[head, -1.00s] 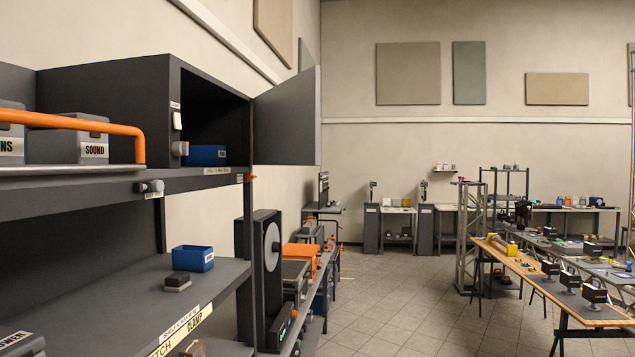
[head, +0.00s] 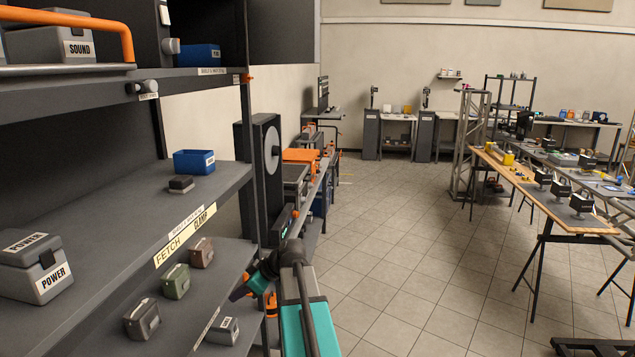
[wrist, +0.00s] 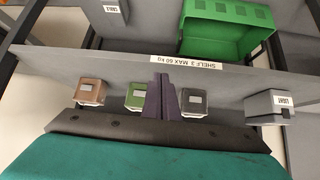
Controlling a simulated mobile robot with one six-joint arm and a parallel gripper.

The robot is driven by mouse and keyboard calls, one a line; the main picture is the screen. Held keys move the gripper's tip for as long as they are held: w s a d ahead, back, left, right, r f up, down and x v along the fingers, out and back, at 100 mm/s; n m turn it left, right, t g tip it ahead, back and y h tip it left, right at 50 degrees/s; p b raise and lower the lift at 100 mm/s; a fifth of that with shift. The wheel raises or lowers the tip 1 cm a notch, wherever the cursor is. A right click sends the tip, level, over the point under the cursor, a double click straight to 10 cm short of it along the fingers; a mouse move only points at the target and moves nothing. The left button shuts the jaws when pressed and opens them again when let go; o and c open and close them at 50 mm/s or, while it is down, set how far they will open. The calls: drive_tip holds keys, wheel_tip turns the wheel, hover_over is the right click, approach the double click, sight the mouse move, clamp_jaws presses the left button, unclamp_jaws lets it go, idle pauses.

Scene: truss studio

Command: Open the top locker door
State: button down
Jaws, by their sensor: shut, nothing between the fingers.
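The top locker (head: 217,22) is a dark box on the upper shelf in the head view, and only its lower part shows. Its dark door (head: 283,32) stands swung open to the right, with its top cut off by the picture edge. A blue bin (head: 200,54) sits inside the locker opening. My gripper (head: 238,294) is low beside the lower shelf, well below the locker. In the wrist view its purple fingers (wrist: 162,92) are together with nothing between them. The locker is not in the wrist view.
Small cases, brown (head: 201,252), green (head: 176,281) and dark (head: 141,319), sit on the lower shelf near my gripper. A blue bin (head: 194,162) and grey POWER cases (head: 34,266) are on the middle shelf. The tiled floor (head: 400,260) to the right is clear.

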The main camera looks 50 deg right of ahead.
drive_tip(key=s+d+r+n+t+h, duration=0.1)
drive_tip(key=s+d+r+n+t, duration=0.3)
drive_tip(key=r, duration=0.8)
drive_tip(key=s+d+r, duration=0.2)
drive_tip(key=d+r, duration=0.4)
drive_tip(key=r, duration=0.5)
drive_tip(key=s+d+r+n+t+h, duration=0.1)
drive_tip(key=s+d+r+t, duration=0.3)
drive_tip(key=r, duration=0.8)
drive_tip(key=s+r+n+t, duration=0.1)
drive_tip(key=s+r+n, duration=0.3)
drive_tip(key=r, duration=1.1)
drive_tip(key=s+a+r+n+t+h+p, duration=0.1)
drive_tip(key=s+r+n, duration=0.2)
drive_tip(key=s+r, duration=0.8)
wheel_tip(320, 180, up, 4)
drive_tip(key=shift+s+r+n+h, duration=0.15)
drive_tip(key=shift+n+h, duration=0.15)
drive_tip(key=shift+n, duration=0.1)
drive_tip(key=shift+w+p, duration=0.2)
drive_tip(key=shift+p, duration=0.1)
